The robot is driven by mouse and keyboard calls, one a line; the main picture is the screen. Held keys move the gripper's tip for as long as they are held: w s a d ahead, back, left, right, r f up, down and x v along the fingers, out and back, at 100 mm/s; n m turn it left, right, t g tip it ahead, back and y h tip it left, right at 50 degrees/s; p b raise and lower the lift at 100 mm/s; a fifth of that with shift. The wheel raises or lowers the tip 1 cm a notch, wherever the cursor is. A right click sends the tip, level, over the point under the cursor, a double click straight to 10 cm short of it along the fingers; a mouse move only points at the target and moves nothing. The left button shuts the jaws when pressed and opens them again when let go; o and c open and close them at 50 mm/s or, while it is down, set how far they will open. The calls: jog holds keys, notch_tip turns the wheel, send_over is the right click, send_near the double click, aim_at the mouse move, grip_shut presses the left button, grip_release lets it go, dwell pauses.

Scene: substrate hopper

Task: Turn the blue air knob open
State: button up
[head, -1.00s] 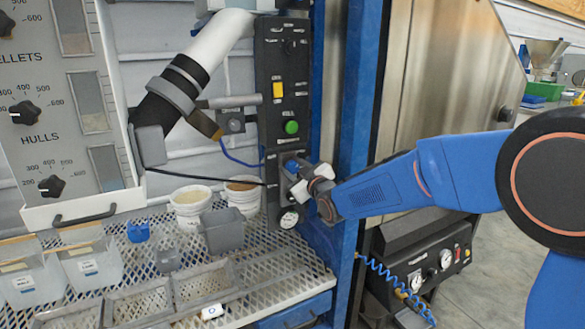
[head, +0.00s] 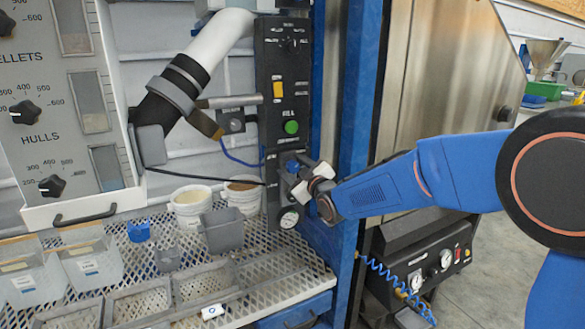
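The blue air knob (head: 292,166) is on the lower part of the black control panel (head: 287,110), above a small round gauge (head: 289,218). My gripper (head: 301,176) is right at the knob, reaching in from the right. Its pale fingers lie around or beside the knob and partly cover it. I cannot tell from this view whether the fingers are closed on the knob or how far the knob is turned.
A green button (head: 291,127) and a yellow switch (head: 278,90) sit above the knob. A blue post (head: 355,130) stands close to the right of the panel. White buckets (head: 192,206) and a grey scoop-like bin (head: 222,230) stand on the mesh shelf below.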

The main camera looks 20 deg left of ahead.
jog(key=v, duration=1.7)
jog(key=shift+s, duration=0.2)
jog(key=shift+d, duration=0.15)
jog(key=s+d+f+m+h, duration=0.15)
jog(key=d+m+h, duration=0.3)
jog(key=d, duration=1.05)
jog(key=s+d+f+m+h, duration=0.15)
jog(key=d+m+h, duration=0.3)
jog(key=d, duration=1.15)
jog(key=s+d+f+m+g+h, duration=0.2)
jog(key=s+d+f+m+g, duration=0.1)
jog(key=s+d, duration=0.6)
jog(key=s+d+f+m+g+h, duration=0.2)
jog(key=s+d, duration=0.7)
jog(key=s, duration=0.8)
notch_tip(320, 180, down, 2)
jog(key=m+g, duration=0.1)
jog(key=m, duration=0.1)
jog(key=shift+s+m+g+h, duration=0.35)
jog(key=shift+m+g+h, duration=0.05)
jog(key=shift+f, duration=0.1)
jog(key=shift+c, duration=0.6)
